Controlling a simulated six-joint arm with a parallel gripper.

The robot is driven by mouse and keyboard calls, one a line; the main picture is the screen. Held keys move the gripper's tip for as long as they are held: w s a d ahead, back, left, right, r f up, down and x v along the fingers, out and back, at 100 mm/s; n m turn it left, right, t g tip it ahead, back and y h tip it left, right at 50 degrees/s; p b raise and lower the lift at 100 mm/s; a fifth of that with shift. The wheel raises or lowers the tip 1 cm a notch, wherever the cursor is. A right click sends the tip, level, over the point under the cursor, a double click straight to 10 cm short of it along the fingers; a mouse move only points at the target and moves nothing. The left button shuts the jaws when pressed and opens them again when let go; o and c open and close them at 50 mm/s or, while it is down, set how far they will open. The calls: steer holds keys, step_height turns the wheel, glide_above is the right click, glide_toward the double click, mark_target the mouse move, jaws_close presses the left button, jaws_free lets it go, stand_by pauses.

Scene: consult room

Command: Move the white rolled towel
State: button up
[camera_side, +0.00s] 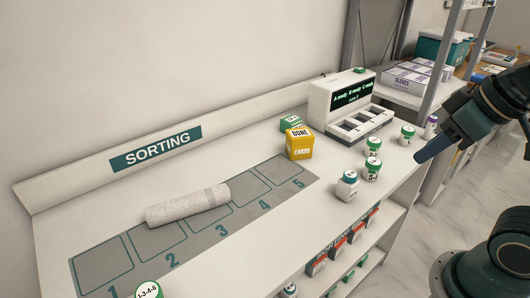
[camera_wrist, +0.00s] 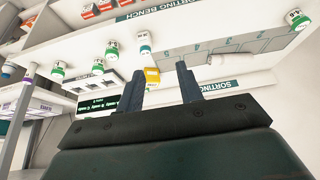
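The white rolled towel (camera_side: 187,205) lies on its side on the grey numbered mat (camera_side: 205,243), across the back parts of slots 2 and 3. My gripper (camera_side: 432,152) is above the right end of the bench, well apart from the towel. In the wrist view its two fingers (camera_wrist: 162,84) stand apart with nothing held between them.
A yellow box (camera_side: 299,145) and a green box (camera_side: 291,123) stand beyond slot 5. A white device with a display (camera_side: 350,98) stands at the back. Several capped bottles, including one (camera_side: 347,187), stand between my gripper and the mat. Another bottle (camera_side: 148,290) is near slot 1.

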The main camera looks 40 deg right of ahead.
steer(key=c, duration=0.6)
steer(key=shift+w+a+r, duration=0.1)
steer(key=shift+w+r, duration=0.05)
steer(key=shift+w, duration=0.1)
jaws_close()
steer(key=w+a+n+g+y, duration=0.1)
steer(key=w+a+n+y, duration=0.3)
steer(key=w, duration=0.8)
steer(key=w+a+n+g+y, duration=0.1)
steer(key=w+a+n, duration=0.45)
steer(key=w, duration=0.75)
steer(key=w+a+f+n+g+y, duration=0.1)
steer(key=w+f+n+y, duration=0.1)
steer(key=w+f, duration=0.2)
steer(key=w+a+f+n+g+y, duration=0.1)
steer(key=w+a+f+n+y, duration=0.1)
steer(key=f, duration=0.6)
steer(key=w+a+f+n+g+y, duration=0.1)
steer(key=w+a+f+n+y, duration=0.1)
steer(key=w+f+n, duration=0.2)
steer(key=shift+w+a+f, duration=0.1)
steer(key=shift+w+f, duration=1.35)
steer(key=shift+f, duration=0.15)
steer(key=shift+f+n+g, duration=0.25)
steer(key=shift+f+g, duration=0.05)
steer(key=shift+f, duration=0.05)
